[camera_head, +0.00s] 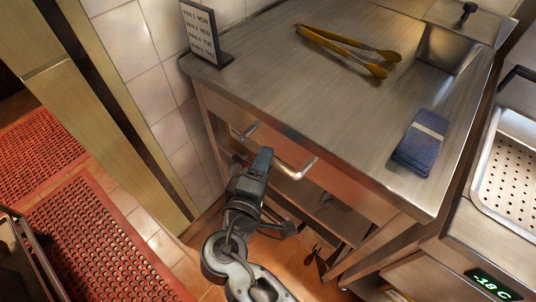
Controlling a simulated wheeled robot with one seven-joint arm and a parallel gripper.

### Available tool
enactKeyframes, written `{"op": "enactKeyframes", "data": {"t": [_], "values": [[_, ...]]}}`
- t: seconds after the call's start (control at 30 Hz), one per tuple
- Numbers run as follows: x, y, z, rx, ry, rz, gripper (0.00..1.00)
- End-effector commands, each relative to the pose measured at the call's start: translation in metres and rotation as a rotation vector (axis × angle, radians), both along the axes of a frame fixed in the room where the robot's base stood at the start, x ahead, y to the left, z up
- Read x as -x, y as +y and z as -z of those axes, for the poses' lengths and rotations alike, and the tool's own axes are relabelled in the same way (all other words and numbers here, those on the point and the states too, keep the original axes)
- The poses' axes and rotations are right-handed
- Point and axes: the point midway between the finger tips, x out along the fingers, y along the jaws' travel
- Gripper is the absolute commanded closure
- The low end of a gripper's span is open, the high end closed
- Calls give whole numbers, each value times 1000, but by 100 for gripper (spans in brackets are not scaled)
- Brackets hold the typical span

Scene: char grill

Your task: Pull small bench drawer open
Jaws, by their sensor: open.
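The steel bench (310,75) stands ahead, with its drawer fronts mostly hidden under the overhanging top. A short bar handle (244,132) shows below the front edge at the left. A longer bar handle (297,172) shows to its right. I cannot clearly tell how far any drawer is out; none visibly sticks out past the top. My gripper (252,158) is open and empty, low in front of the bench, just below the short handle and left of the long one. Whether it touches either handle cannot be told. My wrist hides part of the bench front.
Yellow-handled tongs (345,45), a folded blue cloth (418,150) and a small day sign (203,36) are on the bench top. A lower shelf (330,212) is under it. A tiled wall (155,100) is close at left. A perforated pan (510,165) is at right.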

Motion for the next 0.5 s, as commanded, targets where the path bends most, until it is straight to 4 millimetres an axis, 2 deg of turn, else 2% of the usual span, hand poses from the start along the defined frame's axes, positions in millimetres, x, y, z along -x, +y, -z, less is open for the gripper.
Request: {"op": "enactKeyframes", "data": {"t": [0.2, 0.5], "values": [[-22, -6, 4, -1, 0, 0, 56], [-27, -7, 5, -2, -1, -1, 56]]}}
